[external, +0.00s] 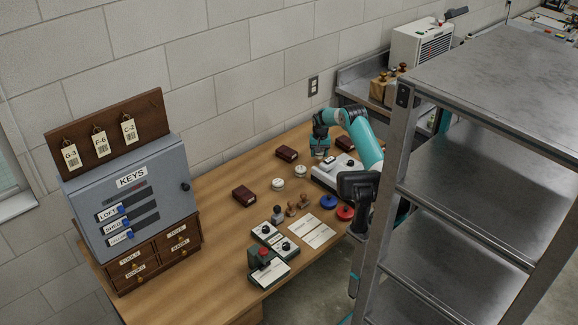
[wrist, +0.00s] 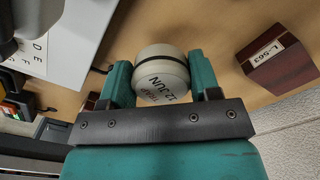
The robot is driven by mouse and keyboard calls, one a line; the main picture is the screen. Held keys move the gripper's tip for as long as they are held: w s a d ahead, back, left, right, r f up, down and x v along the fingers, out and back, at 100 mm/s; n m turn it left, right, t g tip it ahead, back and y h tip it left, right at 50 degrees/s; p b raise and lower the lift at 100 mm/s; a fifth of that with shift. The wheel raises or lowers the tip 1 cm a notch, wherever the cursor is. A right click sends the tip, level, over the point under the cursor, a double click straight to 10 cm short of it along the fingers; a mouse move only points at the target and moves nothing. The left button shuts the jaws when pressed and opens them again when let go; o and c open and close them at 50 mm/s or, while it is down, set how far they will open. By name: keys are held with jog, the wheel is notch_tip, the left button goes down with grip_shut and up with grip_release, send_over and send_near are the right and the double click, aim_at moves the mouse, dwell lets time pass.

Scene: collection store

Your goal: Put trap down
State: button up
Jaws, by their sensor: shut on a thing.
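In the wrist view a round, off-white trap (wrist: 161,68) with a dark band and a printed date label sits between the two teal fingers of my gripper (wrist: 160,80). The gripper is shut on it. In the external view my gripper (external: 320,150) is low over the far part of the wooden desk (external: 215,218). The held trap is too small there to make out clearly. Two similar round white pieces, (external: 300,170) and (external: 278,184), stand on the desk to the left and nearer. I cannot tell whether the held trap touches the desk.
A dark red box labelled L-563 (wrist: 275,60) lies beside the gripper in the wrist view. A white device (external: 335,178) stands close to my arm. Stamps (external: 291,209), ink pads (external: 345,212) and a key cabinet (external: 130,200) occupy the nearer desk. A metal shelf (external: 480,150) stands right.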

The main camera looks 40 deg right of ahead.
jog(key=shift+f, duration=2)
jog(key=shift+f, duration=0.1)
jog(key=o, duration=0.9)
